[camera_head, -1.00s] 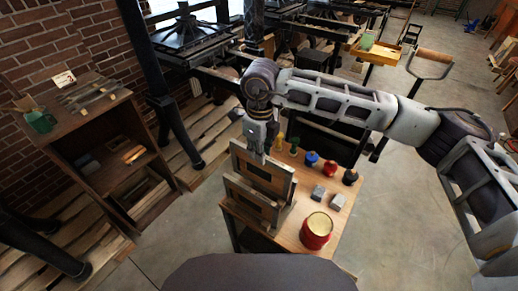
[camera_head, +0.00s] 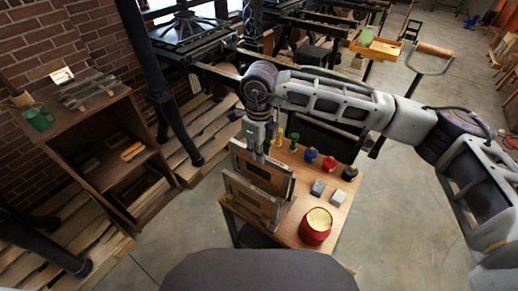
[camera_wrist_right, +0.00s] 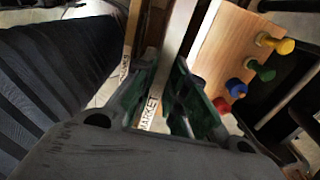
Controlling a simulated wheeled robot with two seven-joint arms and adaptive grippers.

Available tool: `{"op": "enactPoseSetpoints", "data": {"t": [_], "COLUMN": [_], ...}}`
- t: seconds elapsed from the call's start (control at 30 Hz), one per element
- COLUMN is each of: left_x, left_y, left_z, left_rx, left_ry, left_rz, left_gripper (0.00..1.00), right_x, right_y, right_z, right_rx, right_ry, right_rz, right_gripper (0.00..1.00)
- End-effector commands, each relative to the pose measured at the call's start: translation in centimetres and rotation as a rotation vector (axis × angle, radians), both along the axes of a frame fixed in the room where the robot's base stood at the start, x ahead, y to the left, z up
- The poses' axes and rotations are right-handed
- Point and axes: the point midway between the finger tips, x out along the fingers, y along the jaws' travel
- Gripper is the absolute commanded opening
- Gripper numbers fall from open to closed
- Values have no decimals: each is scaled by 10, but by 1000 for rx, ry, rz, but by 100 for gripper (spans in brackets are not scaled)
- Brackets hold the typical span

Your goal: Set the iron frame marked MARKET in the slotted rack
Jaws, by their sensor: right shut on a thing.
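The iron frame marked MARKET (camera_wrist_right: 176,42) is upright between the fingers of my right gripper (camera_head: 257,153); its label shows at the jaws in the right wrist view. In the head view this frame (camera_head: 284,181) stands at the left end of the small table, behind a second, similar frame (camera_head: 236,188). The second frame's edge (camera_wrist_right: 133,40) also shows in the wrist view, with a label too small to read. The slotted rack is mostly hidden by the frames, and I cannot tell whether the held frame's bottom edge sits in a slot. My left gripper is not in view.
On the table (camera_head: 292,232) stand a red can (camera_head: 316,226), two grey blocks (camera_head: 318,188), and several coloured knobbed pieces (camera_head: 311,155) along the back. A wooden shelf unit (camera_head: 82,160) stands at the left. Dark press parts stand behind the table.

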Motion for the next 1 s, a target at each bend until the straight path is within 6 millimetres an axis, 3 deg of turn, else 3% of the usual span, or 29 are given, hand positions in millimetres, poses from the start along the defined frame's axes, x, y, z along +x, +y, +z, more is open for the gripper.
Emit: {"op": "enactPoseSetpoints", "data": {"t": [1.0], "left_x": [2], "left_y": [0], "left_z": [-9], "left_rx": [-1], "left_ry": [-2], "left_rz": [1], "left_gripper": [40], "right_x": [0], "right_y": [0], "right_z": [-42], "right_rx": [2], "right_ry": [-2], "right_rz": [0], "right_gripper": [0]}}
